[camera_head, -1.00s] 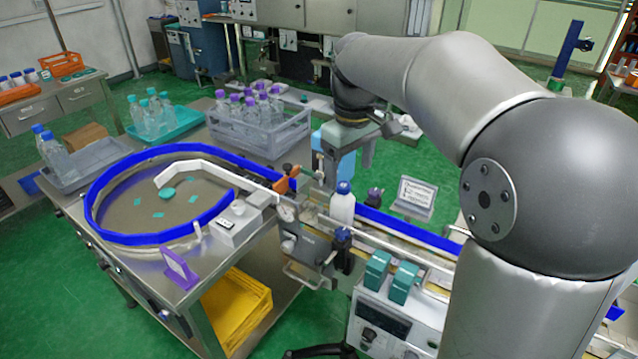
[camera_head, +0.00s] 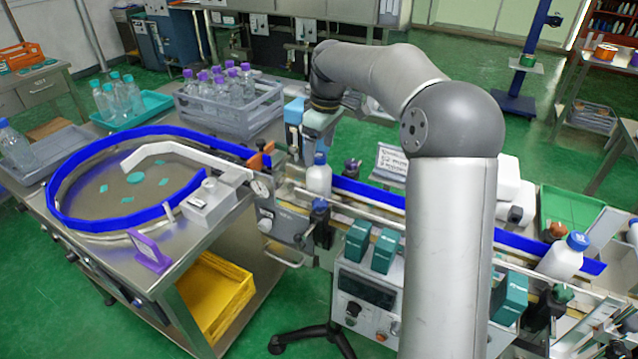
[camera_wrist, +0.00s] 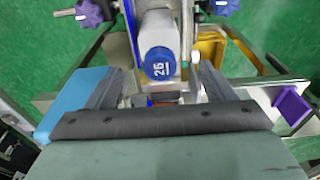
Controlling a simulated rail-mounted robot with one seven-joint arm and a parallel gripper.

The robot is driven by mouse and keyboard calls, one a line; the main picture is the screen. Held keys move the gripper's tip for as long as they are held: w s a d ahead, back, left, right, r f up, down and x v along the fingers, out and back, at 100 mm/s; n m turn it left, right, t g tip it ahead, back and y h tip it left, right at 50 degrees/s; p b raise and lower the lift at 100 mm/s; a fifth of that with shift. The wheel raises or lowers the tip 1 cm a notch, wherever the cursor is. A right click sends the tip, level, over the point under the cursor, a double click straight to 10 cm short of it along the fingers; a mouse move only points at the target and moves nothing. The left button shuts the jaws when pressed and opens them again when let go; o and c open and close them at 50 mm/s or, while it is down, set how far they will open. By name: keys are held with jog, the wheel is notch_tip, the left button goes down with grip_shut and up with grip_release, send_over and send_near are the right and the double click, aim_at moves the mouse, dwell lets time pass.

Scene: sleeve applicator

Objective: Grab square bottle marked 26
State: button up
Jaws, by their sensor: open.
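In the wrist view, the bottle marked 26 shows its blue cap (camera_wrist: 160,63) with white digits, with its white body (camera_wrist: 158,28) behind it. My gripper (camera_wrist: 157,78) is open, with one finger on each side of the cap in the picture. I see nothing between the fingers clearly gripped. In the head view the white bottle (camera_head: 319,181) with a blue cap stands upright on the conveyor (camera_head: 375,208). My gripper (camera_head: 312,138) is just above and behind it, partly hidden by my own wrist.
Another white bottle (camera_head: 561,257) with a blue cap is farther right on the line. A blue-rimmed round turntable (camera_head: 62,215) is at left. A grey crate (camera_head: 232,118) of purple-capped bottles stands behind. Guide rails and purple knobs (camera_wrist: 90,13) are close to the bottle.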

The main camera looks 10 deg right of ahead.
aim_at(318, 166)
jog(key=f, duration=0.6)
jog(key=shift+w+a+f, duration=0.15)
jog(key=shift+a+f, duration=0.05)
jog(key=shift+f, duration=0.05)
jog(key=shift+r, duration=0.1)
jog(key=c, duration=1.3)
